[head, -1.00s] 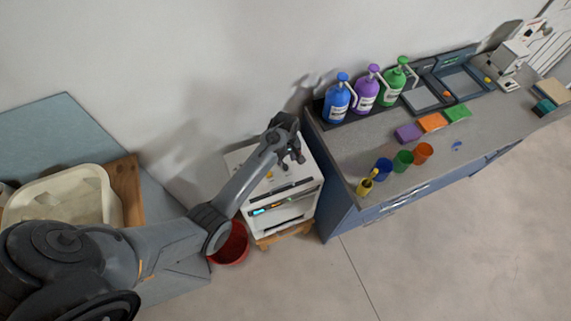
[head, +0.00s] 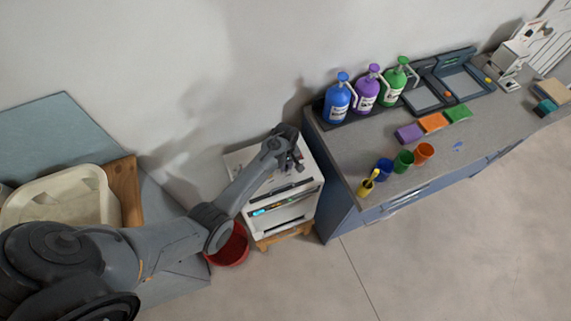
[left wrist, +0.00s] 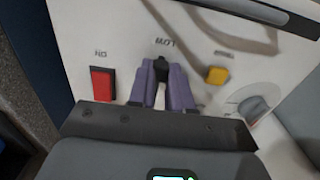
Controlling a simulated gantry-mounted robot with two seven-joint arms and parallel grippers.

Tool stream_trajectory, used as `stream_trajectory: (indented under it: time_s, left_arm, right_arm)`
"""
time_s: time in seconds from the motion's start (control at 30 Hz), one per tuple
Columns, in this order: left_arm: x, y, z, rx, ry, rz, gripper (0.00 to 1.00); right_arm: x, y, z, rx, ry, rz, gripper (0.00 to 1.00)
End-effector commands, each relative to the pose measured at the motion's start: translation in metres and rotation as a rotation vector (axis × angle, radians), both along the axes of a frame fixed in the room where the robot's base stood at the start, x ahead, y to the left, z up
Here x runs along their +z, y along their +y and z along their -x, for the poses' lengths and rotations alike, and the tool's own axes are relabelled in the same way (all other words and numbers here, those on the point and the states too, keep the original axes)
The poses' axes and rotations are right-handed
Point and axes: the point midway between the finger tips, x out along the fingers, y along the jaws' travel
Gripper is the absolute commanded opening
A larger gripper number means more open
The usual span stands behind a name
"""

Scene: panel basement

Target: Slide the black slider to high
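The black slider (left wrist: 161,67) sits on the white panel of the machine (head: 301,191), beside upside-down lettering that reads LOW. My left gripper (head: 298,166) is down at the top of the machine. In the left wrist view its two purple-grey fingers (left wrist: 161,76) stand close on both sides of the slider and appear shut on it. Most of the slider's track is hidden behind the fingers and gripper body. My right gripper is not in view.
A red switch (left wrist: 102,84) marked ON is left of the fingers; a yellow button (left wrist: 217,75) and a grey knob (left wrist: 252,105) are to their right. A red bucket (head: 232,249) stands beside the machine. A blue counter (head: 340,195) adjoins its right side.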

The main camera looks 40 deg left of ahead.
Motion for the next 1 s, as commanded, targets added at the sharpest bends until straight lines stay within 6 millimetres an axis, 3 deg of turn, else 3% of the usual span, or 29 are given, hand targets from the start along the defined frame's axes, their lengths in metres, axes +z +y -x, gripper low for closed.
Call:
stream_trajectory:
  time_s: [0.1, 0.43, 0.8, 1.0]
  left_arm:
    - [0.0, 0.0, 0.0, 0.0, 0.0, 0.0, 0.0]
    - [-0.001, 0.003, -0.002, 0.001, 0.0, -0.001, 0.0]
    - [-0.005, 0.069, -0.036, 0.002, 0.0, -0.003, 0.0]
    - [-0.001, 0.081, -0.041, 0.001, -0.001, -0.002, 0.0]
  right_arm:
    - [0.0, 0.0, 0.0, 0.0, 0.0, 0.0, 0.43]
    - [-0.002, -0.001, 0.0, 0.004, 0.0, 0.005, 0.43]
    - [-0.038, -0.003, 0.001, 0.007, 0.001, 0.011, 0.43]
    - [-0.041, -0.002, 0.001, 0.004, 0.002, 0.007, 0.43]
